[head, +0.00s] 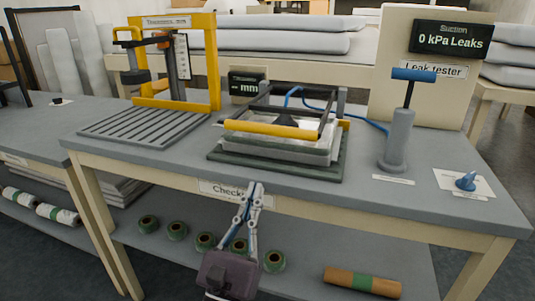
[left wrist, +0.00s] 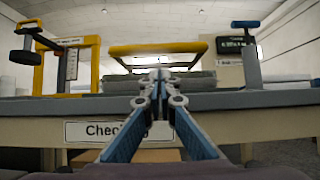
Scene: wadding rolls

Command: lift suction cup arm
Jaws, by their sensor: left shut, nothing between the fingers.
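The suction cup arm is a dark hinged frame with a yellow front bar (head: 265,130). It lies low over a white pad on a dark green base (head: 275,168) on the bench. A black cone-shaped cup (head: 287,121) shows inside the frame. A blue hose (head: 345,113) runs from it toward the leak tester. My left gripper (head: 253,188) is shut and empty in front of the bench edge, below the bar and apart from it. In the left wrist view, its fingertips (left wrist: 160,76) meet below the yellow bar (left wrist: 158,48). My right gripper is not in view.
A yellow thickness gauge (head: 215,62) stands left on a slatted plate. A blue-handled pump (head: 397,140) and a small blue cone (head: 466,181) are at right. The "Check" label (head: 222,191) is on the bench front. Several green rolls and a brown roll (head: 362,281) lie on the lower shelf.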

